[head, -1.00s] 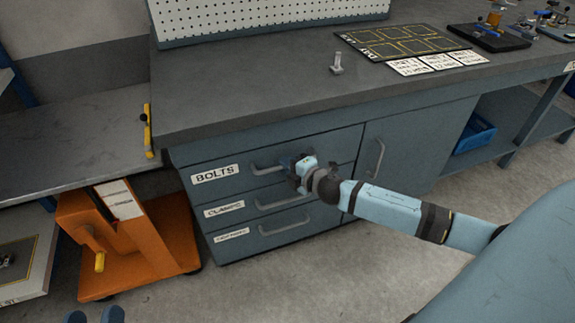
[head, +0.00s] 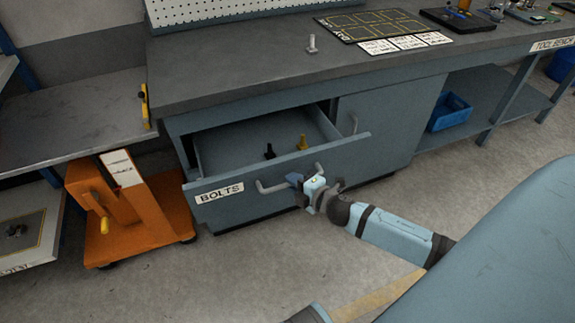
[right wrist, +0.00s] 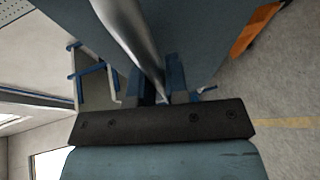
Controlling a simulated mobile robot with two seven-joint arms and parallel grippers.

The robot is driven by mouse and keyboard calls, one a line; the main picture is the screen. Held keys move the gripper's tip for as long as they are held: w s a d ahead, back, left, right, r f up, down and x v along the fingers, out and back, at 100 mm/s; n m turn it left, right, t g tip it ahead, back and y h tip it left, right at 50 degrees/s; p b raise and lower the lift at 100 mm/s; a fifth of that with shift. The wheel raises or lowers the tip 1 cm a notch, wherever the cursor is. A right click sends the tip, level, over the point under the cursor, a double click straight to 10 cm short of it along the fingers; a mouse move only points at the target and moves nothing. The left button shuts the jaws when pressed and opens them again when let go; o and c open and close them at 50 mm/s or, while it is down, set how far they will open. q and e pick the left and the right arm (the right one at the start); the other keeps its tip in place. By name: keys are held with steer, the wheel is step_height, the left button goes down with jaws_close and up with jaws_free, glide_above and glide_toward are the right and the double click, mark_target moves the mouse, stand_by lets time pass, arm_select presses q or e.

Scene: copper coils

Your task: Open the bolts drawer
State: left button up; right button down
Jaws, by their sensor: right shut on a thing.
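The bolts drawer (head: 280,170) is pulled well out of the blue bench cabinet, and its front carries a BOLTS label (head: 219,193). A black bolt (head: 269,152) and a yellow bolt (head: 302,142) stand inside it. My right gripper (head: 300,184) is shut on the right part of the drawer handle (head: 270,187). In the right wrist view the metal handle bar (right wrist: 130,40) runs between the fingers (right wrist: 162,88). My left gripper is not clearly seen in the head view.
The bench top (head: 250,68) holds an upright bolt (head: 312,44) and a black marked mat (head: 370,26). An orange cart (head: 130,215) stands left of the drawer. A blue bin (head: 449,111) sits on the lower shelf at right. The floor before the drawer is clear.

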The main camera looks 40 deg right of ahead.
arm_select(q)
steer(key=shift+s+a+f+g, duration=0.1)
steer(key=shift+a+f+g, duration=0.1)
steer(key=shift+f+g, duration=0.15)
arm_select(e)
steer(key=s, duration=0.2)
steer(key=s+a, duration=0.1)
steer(key=s, duration=0.1)
steer(key=shift+s, duration=0.4)
arm_select(q)
steer(key=shift+s+f, duration=0.1)
arm_select(e)
steer(key=c, duration=1.1)
jaws_free()
steer(key=shift+c, duration=0.2)
